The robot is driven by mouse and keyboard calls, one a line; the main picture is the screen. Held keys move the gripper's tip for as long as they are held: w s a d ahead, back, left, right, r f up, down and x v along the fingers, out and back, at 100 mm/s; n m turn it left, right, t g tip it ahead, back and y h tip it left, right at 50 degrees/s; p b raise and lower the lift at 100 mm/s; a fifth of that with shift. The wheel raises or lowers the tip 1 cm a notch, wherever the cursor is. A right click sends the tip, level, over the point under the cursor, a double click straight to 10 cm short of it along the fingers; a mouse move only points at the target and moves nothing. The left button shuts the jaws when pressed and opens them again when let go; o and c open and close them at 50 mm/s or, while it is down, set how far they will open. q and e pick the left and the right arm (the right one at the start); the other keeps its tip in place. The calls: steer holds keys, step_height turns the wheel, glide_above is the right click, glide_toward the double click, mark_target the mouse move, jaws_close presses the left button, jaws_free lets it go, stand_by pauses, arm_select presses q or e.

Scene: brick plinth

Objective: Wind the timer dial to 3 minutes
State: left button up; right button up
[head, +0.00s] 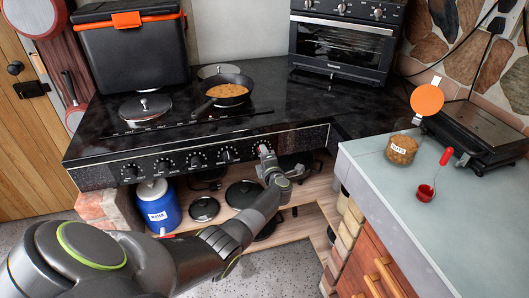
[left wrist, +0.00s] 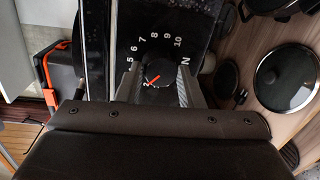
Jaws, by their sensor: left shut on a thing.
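The timer dial (left wrist: 153,79) is a dark round knob with a red pointer mark, seen in the left wrist view on the black stove panel. Numbers from 5 to 10 show around it; the lower part of the scale is hidden by my gripper. The pointer slants across the dial, but I cannot read its exact number. My left gripper (left wrist: 155,86) is shut on the dial, one finger on each side. In the head view my left gripper (head: 265,158) is at the right end of the stove's front panel and covers most of the dial. My right gripper is not in view.
Several black knobs (head: 194,159) line the panel to the left. Above, a pan of food (head: 228,90) sits on the black cooktop (head: 290,107). Below, a shelf holds a blue jug (head: 158,208) and lids (head: 204,209). A grey counter (head: 385,185) stands at the right.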

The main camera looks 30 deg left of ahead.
arm_select(q)
steer(key=shift+m, duration=0.3)
stand_by(0.4)
steer(key=o, duration=1)
steer(key=shift+d, duration=0.1)
steer(key=p+v, duration=0.2)
steer(key=v, duration=1.5)
steer(key=shift+d, duration=0.2)
steer(key=shift+s, duration=0.1)
